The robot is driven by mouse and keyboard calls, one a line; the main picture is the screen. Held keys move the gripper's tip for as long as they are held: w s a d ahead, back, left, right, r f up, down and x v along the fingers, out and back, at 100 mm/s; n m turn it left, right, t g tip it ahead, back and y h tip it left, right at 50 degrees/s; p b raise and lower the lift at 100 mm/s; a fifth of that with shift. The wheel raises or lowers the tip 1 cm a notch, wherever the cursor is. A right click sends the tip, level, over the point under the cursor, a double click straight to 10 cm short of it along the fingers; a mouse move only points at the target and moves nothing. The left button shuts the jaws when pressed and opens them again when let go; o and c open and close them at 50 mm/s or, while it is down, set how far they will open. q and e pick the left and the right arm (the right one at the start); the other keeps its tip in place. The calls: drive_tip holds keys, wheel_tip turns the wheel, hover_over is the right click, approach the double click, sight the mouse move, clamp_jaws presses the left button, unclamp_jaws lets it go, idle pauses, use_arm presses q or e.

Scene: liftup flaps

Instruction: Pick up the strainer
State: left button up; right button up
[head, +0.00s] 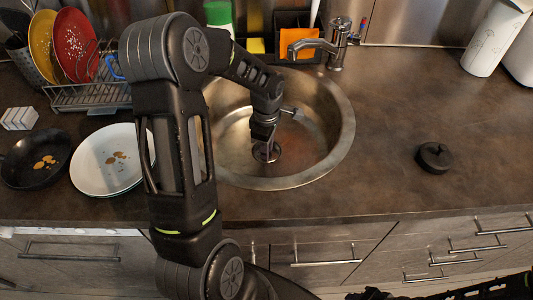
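The round metal strainer (266,154) sits in the drain at the bottom of the steel sink (325,160). My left gripper (264,141) reaches down into the sink, with its fingertips right over the strainer's middle and hiding part of it. Whether the fingers touch or hold the strainer is too small to tell. My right gripper (372,293) shows only in part at the bottom edge, low in front of the drawers and far from the sink.
A faucet (336,45) stands behind the sink. White plates (93,177), a black pan (20,166) and a dish rack (92,97) are at left. A black round object (434,157) lies on the right counter, which is otherwise mostly clear.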

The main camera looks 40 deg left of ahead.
use_arm(q)
clamp_jaws()
idle(0.5)
wheel_tip(320, 180, up, 10)
idle(0.5)
idle(0.4)
